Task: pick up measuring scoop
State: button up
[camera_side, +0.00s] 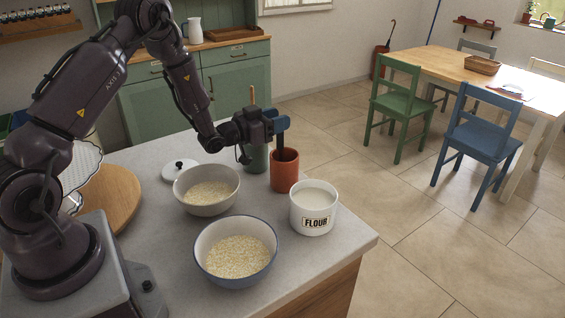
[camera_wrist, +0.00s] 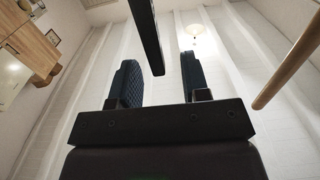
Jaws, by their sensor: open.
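A dark, flat handle (camera_side: 280,146), likely the measuring scoop's, stands nearly upright in the red-orange cup (camera_side: 285,176); its lower end is hidden inside. My gripper (camera_side: 283,124) is level above the cup, with its blue fingers at the top of that handle. In the wrist view my gripper (camera_wrist: 160,82) has its two padded fingers apart. A dark bar (camera_wrist: 148,35), which looks like the same handle, comes down from the top of that view between the finger lines. I cannot tell whether either finger touches it.
A green cup (camera_side: 256,160) with a wooden stick (camera_side: 252,96) stands close behind; the stick also shows in the wrist view (camera_wrist: 290,65). The flour canister (camera_side: 313,212), a grey bowl (camera_side: 192,204), and a blue-rimmed bowl (camera_side: 211,270) stand nearby. The counter's edge lies right.

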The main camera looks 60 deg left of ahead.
jog(key=w+f, duration=0.2)
jog(key=w, duration=0.1)
jog(key=shift+f, duration=0.15)
grip_shut()
dwell(0.3)
